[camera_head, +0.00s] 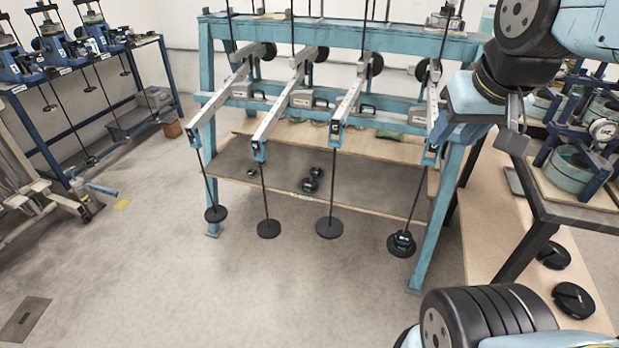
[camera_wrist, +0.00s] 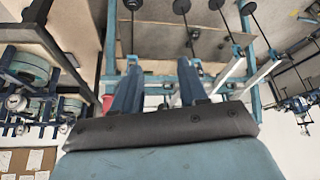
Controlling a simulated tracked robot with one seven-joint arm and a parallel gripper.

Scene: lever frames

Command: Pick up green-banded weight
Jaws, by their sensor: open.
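My gripper (camera_head: 490,118) is raised at the right end of the blue lever frame, with its jaws apart. In the wrist view its two dark blue fingers (camera_wrist: 159,72) stand apart with nothing between them. A black weight (camera_head: 402,243) with small pale-green marks sits on the rightmost hanger, low and in front of the frame; I cannot clearly make out a green band. My gripper is well above it and to its right, not touching. Two dark weights (camera_head: 573,298) (camera_head: 553,255) lie on the wooden bench at the right; no green band is readable on them.
The blue lever frame (camera_head: 207,75) carries several levers; the three other hangers (camera_head: 329,227) hold only plain black discs. Small dark weights (camera_head: 312,180) stand on its lower shelf. A dark table (camera_head: 590,212) with apparatus is close at right. The floor (camera_head: 200,290) in front is clear.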

